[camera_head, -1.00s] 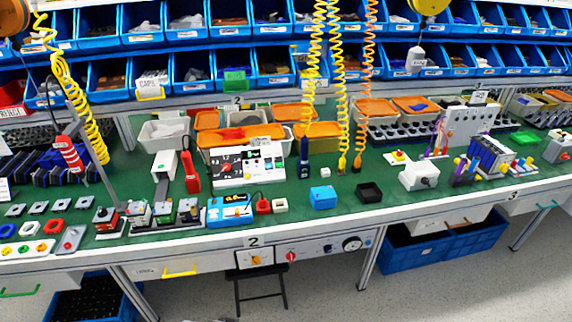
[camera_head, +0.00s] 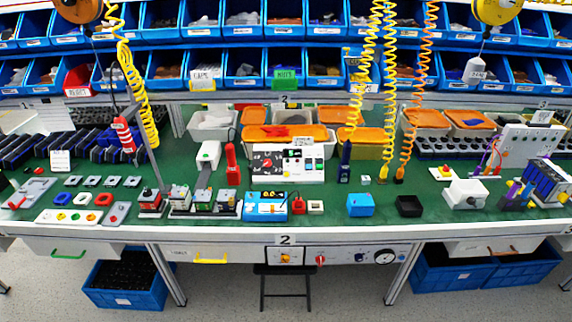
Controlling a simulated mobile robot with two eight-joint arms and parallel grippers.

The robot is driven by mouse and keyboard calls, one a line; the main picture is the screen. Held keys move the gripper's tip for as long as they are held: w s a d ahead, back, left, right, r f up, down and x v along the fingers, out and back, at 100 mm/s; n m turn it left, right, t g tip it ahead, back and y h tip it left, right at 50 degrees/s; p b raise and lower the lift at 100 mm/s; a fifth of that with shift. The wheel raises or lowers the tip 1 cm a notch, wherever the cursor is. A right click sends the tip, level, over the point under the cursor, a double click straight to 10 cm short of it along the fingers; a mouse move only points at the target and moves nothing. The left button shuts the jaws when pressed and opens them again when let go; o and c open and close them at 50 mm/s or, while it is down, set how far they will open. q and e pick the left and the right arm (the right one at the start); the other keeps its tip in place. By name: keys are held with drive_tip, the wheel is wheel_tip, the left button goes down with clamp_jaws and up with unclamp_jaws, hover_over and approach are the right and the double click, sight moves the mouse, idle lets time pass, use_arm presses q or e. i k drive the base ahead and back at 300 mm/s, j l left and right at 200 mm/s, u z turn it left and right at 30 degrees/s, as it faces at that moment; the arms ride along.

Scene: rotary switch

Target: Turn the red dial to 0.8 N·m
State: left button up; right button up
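I see more than one red control and cannot tell which carries a N·m scale, as any markings are too small to read. A small red knob (camera_head: 320,260) sits on the white front panel under the table edge, between a yellow-framed switch (camera_head: 285,257) and a round gauge. A white control box (camera_head: 288,163) on the green table top bears a red-marked round dial (camera_head: 267,163) at its left. Neither of my grippers is in view, and nothing touches these controls.
The round gauge (camera_head: 386,257) is on the front panel's right. A blue device (camera_head: 265,207), a blue box (camera_head: 360,205) and a black tray (camera_head: 409,206) stand near the table edge. A dark stool (camera_head: 285,270) stands below the panel. Coiled hoses (camera_head: 390,90) hang above the table.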

sight(267, 163)
drive_tip(key=i+j+u, duration=0.15)
drive_tip(key=i+j, duration=0.25)
drive_tip(key=i+j+u, duration=0.2)
drive_tip(key=i+j, duration=0.15)
drive_tip(key=i, duration=0.15)
drive_tip(key=i+j+u, duration=0.15)
drive_tip(key=i+j, duration=0.15)
drive_tip(key=i, duration=0.15)
